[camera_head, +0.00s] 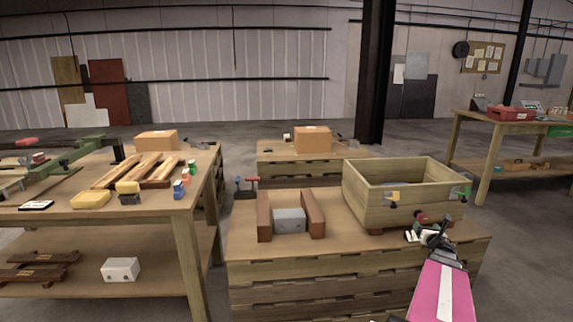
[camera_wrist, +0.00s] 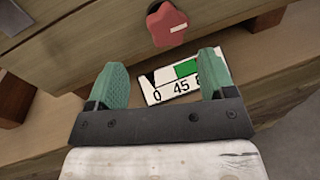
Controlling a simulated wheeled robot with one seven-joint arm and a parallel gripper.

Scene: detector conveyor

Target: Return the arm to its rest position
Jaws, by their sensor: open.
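My gripper (camera_wrist: 162,85) is open, its two green fingers apart with nothing held between them. In the head view my gripper (camera_head: 422,232) is at the right front of the central pallet table (camera_head: 340,247), close in front of the wooden crate (camera_head: 375,208). My pink arm link reaches up to it from the bottom. In the wrist view a white and green card with digits (camera_wrist: 180,72) lies on the wood beyond and partly behind the right finger. A red piece (camera_wrist: 167,25) is ahead of the fingers, by the crate's wall.
A grey block (camera_head: 289,220) sits between two brown wooden bars on the pallet table. A workbench (camera_head: 150,202) with tools and wooden pieces stands left. Another table (camera_head: 487,150) stands back right. A cardboard box (camera_head: 312,140) is behind. Open floor lies at the right.

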